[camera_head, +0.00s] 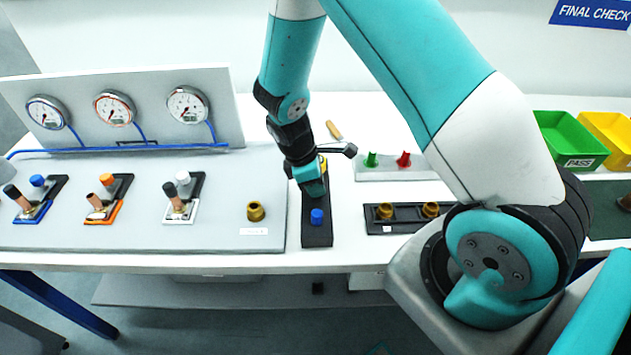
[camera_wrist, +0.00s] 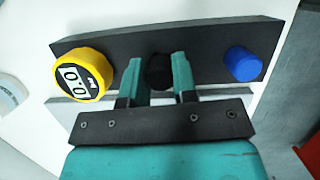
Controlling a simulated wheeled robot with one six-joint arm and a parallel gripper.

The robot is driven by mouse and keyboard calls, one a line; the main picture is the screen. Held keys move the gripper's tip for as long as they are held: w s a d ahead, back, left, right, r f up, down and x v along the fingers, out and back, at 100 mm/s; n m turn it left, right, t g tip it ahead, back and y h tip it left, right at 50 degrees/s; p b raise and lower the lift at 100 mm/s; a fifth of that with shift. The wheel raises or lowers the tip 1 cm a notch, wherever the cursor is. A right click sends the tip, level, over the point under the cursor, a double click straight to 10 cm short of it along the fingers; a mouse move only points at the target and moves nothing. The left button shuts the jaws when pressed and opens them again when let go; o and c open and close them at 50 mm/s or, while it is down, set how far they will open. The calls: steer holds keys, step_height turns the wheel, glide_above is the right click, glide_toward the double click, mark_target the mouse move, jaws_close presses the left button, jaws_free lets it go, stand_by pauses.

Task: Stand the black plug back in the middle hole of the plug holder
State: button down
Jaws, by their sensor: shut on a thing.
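The plug holder (camera_head: 317,238) is a long dark block on the white bench; it also fills the upper part of the wrist view (camera_wrist: 205,54). A blue plug (camera_wrist: 242,64) stands at one end and a round yellow device with a 0.0 display (camera_wrist: 84,76) sits at the other. My gripper (camera_wrist: 157,62) is shut on the black plug (camera_wrist: 159,72), over the middle of the holder between those two. The middle hole is hidden, and I cannot tell whether the plug is seated in it or just above. In the head view my gripper hides the black plug.
Left of the holder is a grey panel (camera_head: 130,235) with valves and a brass fitting (camera_head: 255,211). Gauges stand behind it. To the right lie a dark tray with brass fittings (camera_head: 408,227) and a strip with green (camera_head: 371,159) and red (camera_head: 404,160) plugs.

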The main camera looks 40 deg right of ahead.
steer(key=shift+f, duration=0.4)
steer(key=c, duration=0.8)
jaws_free()
steer(key=shift+r, duration=0.1)
steer(key=b+v, duration=0.3)
steer(key=v, duration=1.4)
steer(key=shift+w+r, duration=0.15)
steer(key=s+a+r+m+y, duration=0.1)
steer(key=s+a+r+y, duration=0.1)
steer(key=s+a, duration=0.2)
steer(key=s+a+r+m+t+y, duration=0.1)
steer(key=s+a+r+m+y, duration=0.1)
steer(key=s, duration=0.8)
steer(key=s+a+r+m+y, duration=0.2)
steer(key=s+a+r+y, duration=0.1)
steer(key=s, duration=0.4)
steer(key=shift+s+a+r+t, duration=0.15)
steer(key=shift+a+r, duration=0.15)
steer(key=shift+a, duration=0.4)
steer(key=shift+s+a+r+t, duration=0.15)
steer(key=shift+a+r, duration=0.1)
steer(key=shift+a, duration=0.45)
